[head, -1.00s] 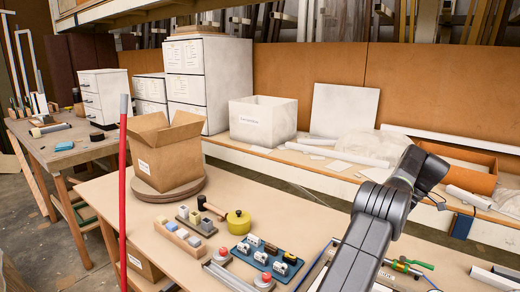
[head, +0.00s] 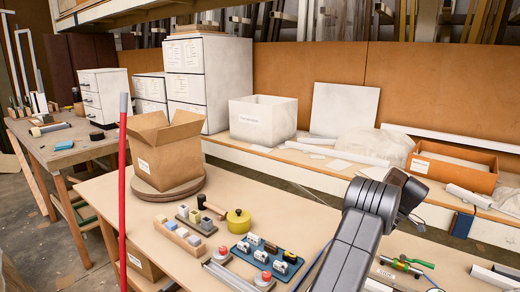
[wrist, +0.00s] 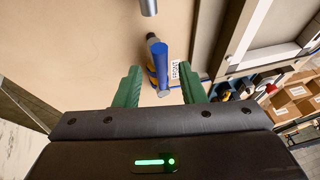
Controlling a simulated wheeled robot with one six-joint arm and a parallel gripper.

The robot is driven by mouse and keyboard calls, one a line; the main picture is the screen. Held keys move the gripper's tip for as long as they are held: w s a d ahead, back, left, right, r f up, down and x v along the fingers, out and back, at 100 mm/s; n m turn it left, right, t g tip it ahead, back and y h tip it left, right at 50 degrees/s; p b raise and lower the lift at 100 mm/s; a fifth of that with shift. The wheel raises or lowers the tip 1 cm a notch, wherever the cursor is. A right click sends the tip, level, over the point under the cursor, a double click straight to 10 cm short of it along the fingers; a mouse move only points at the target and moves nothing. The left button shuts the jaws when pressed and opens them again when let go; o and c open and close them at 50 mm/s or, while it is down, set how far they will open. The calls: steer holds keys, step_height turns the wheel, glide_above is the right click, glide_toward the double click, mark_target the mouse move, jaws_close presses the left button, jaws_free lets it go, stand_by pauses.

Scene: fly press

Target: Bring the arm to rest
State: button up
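My arm (head: 362,225) rises from the bottom of the head view at the right and bends over at its upper end; the fingers cannot be made out there. In the wrist view my gripper (wrist: 161,70) shows two green fingers, apart, with nothing held between them. Beyond the fingers, a blue cylindrical thing (wrist: 160,50) with a yellow part lies on the tabletop, beside a white label (wrist: 174,70). I cannot tell from this view how far below the fingers it is.
The workbench (head: 110,195) holds a cardboard box (head: 165,150), a yellow pot (head: 238,221) and a blue tray (head: 246,252) of small parts. An orange box (head: 470,172) stands on the back shelf. A red pole (head: 122,190) stands at the left front.

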steer(key=shift+a+f, duration=0.35)
steer(key=shift+f, duration=0.3)
steer(key=shift+s+a+m+t+b, duration=0.35)
steer(key=shift+s+m+t+b, duration=0.1)
steer(key=shift+m+b, duration=0.45)
steer(key=shift+r, duration=0.1)
steer(key=shift+s+r, duration=0.1)
